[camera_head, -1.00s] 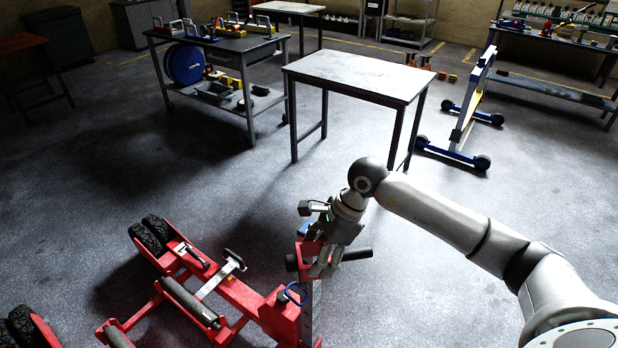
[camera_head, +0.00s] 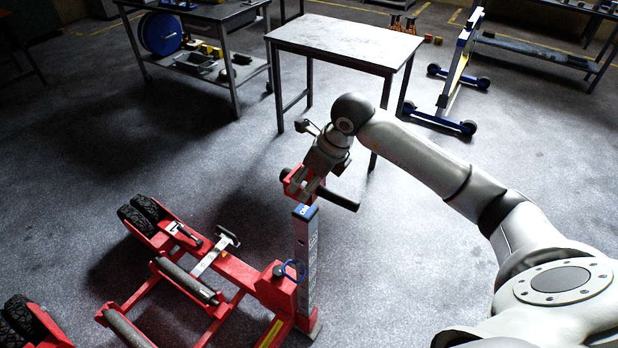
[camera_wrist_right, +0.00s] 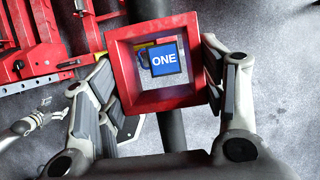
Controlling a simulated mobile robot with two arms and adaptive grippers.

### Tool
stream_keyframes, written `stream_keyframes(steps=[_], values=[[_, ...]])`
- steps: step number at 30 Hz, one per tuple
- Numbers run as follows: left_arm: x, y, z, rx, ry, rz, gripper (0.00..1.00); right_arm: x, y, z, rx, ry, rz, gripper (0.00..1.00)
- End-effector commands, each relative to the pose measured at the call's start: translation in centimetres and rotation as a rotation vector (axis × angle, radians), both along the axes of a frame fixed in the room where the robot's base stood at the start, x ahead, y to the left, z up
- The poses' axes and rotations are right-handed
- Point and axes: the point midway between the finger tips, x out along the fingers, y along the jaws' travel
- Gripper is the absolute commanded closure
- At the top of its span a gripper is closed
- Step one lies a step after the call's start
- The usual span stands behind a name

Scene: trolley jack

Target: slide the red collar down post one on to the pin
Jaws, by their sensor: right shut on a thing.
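The red collar (camera_head: 292,186) is a square frame with a black handle bar on two sides. My right gripper (camera_head: 314,180) is shut on it and holds it over the top of post one. Post one (camera_head: 306,260) is an upright grey post with a blue cap (camera_head: 304,211). In the right wrist view the collar (camera_wrist_right: 122,73) is between the fingers, and the blue cap marked ONE (camera_wrist_right: 164,60) shows through its opening, up and right of centre. The collar appears above the cap, clear of the post. A blue loop (camera_head: 301,270), perhaps the pin, is at the post's lower part.
The red trolley jack frame (camera_head: 240,272) with black wheels (camera_head: 138,217) lies left of the post. A bare table (camera_head: 345,40) stands behind, with a loaded trolley (camera_head: 250,75) to its left. The floor between them is clear.

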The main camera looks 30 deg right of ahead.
Motion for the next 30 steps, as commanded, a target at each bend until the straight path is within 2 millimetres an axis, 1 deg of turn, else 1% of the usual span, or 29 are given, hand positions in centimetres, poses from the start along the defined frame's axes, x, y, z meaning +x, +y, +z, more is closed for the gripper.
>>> stream_keyframes(steps=[5,21,25,30], values=[[0.0,-0.2,-0.8,-0.002,-0.001,-0.001,0.11,0.1,0.0,0.0,0.004,-0.010,-0.001,0.79],[0.1,-0.2,-5.0,-0.002,-0.002,-0.002,0.11,0.1,0.0,-4.8,0.004,-0.009,0.000,0.79],[0.1,-0.2,-5.6,-0.002,-0.002,-0.002,0.11,0.1,0.0,-5.4,0.004,-0.009,0.000,0.79],[0.1,-0.1,-5.7,-0.001,-0.002,-0.003,0.11,0.1,0.0,-5.6,0.004,-0.009,0.001,0.79]])
